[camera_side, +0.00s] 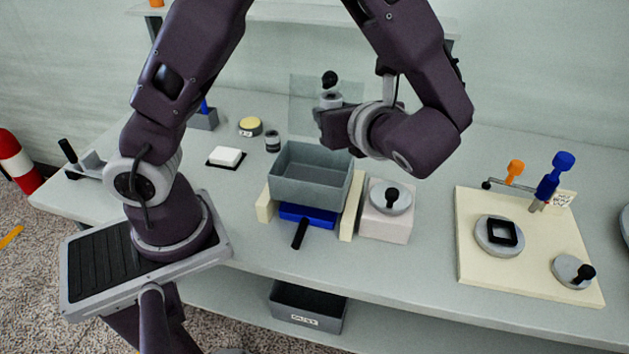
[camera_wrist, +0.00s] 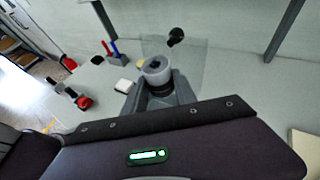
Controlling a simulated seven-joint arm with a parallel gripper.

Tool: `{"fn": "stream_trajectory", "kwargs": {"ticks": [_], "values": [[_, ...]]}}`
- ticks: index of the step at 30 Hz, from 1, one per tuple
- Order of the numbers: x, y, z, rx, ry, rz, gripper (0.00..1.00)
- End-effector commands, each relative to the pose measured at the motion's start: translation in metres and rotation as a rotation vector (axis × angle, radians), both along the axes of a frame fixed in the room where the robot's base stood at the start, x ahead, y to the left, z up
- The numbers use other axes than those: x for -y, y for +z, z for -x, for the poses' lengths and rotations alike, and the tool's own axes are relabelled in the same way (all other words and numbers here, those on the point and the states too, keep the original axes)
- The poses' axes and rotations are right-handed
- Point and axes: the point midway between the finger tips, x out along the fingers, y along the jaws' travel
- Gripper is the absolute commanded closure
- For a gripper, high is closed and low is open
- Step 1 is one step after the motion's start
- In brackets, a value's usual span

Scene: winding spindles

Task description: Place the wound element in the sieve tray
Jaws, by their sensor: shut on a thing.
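My gripper (camera_wrist: 160,92) is shut on a small spool-like piece (camera_wrist: 157,72) with a grey ringed top and a dark band below, which I take as the wound element. In the side view my gripper (camera_side: 333,125) is at the back of the bench, and a grey piece (camera_side: 331,100) shows at its tips. I cannot tell how far the piece is above the bench. A grey open-topped box (camera_side: 310,185) stands in front of the gripper on cream rails, with a blue part (camera_side: 308,215) below. Whether this box is the sieve tray is not clear.
A black knob (camera_side: 329,78) and a clear panel (camera_side: 305,100) stand by the gripper. A pale block with a round lid (camera_side: 388,195) is right of the box. A cream board (camera_side: 520,245) with fittings lies further right. A white block (camera_side: 226,156) is left.

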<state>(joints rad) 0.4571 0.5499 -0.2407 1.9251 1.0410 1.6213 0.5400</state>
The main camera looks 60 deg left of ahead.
Motion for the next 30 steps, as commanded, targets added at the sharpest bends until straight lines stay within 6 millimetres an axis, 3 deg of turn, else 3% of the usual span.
{"fn": "stream_trajectory", "kwargs": {"ticks": [14,30], "values": [[0.000,-0.091,-0.002,-0.003,-0.013,-0.001,1.00],[0.000,-0.103,-0.002,0.001,-0.012,0.000,1.00]]}}
